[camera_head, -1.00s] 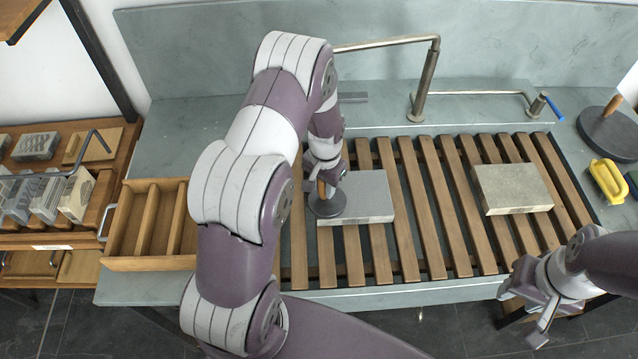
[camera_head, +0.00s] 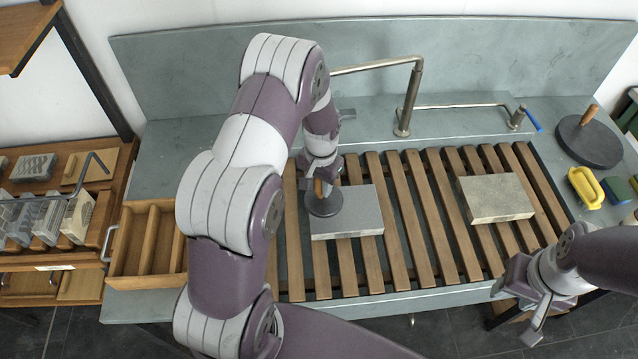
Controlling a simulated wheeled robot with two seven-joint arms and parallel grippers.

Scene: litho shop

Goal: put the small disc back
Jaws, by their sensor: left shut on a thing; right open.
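The small dark disc (camera_head: 324,207) has an upright wooden handle. My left gripper (camera_head: 321,178) is shut on this handle from above. The disc is at the left edge of a grey stone slab (camera_head: 362,213) on the slatted rack; I cannot tell whether it touches the slab. A larger dark disc (camera_head: 590,146) with a wooden handle lies on the counter at the far right. My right gripper (camera_head: 522,308) is open and empty in front of the rack's right end.
A beige slab (camera_head: 495,198) lies on the right of the slatted rack (camera_head: 400,240). A tap (camera_head: 408,100) stands behind it. A yellow-handled tool (camera_head: 584,186) is at right. An open divided drawer (camera_head: 148,243) and a shelf of stone blocks (camera_head: 34,167) are at left.

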